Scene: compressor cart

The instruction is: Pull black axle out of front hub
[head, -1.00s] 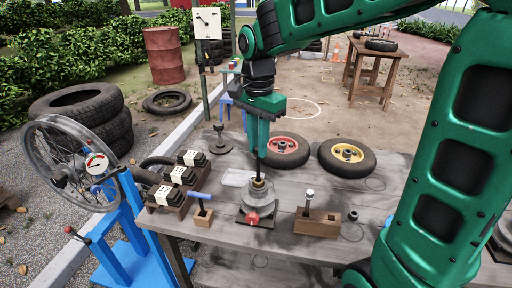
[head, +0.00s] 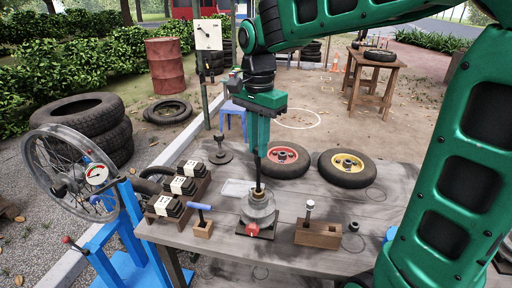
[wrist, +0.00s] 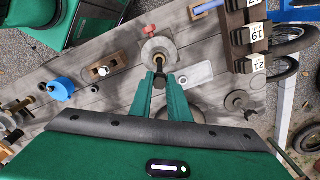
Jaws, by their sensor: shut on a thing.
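The front hub (head: 260,206) is a pale grey round piece in a dark fixture with a red knob (head: 252,229), on the wooden bench. My gripper (head: 259,152) is above it, pointing down, with its green fingers shut on the upper part of the black axle (head: 258,176). The axle stands about upright, and its lower end meets the top of the hub. Whether its tip is still inside cannot be told. In the wrist view the hub (wrist: 158,47) lies just beyond the fingertips (wrist: 160,82).
On the bench (head: 290,258), a wooden block with a pin (head: 318,234) stands right of the hub and a blue-handled tool (head: 201,208) left. Numbered blocks (head: 178,187) are at the left. A red-rimmed wheel (head: 285,160) and a yellow-rimmed wheel (head: 346,168) lie behind.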

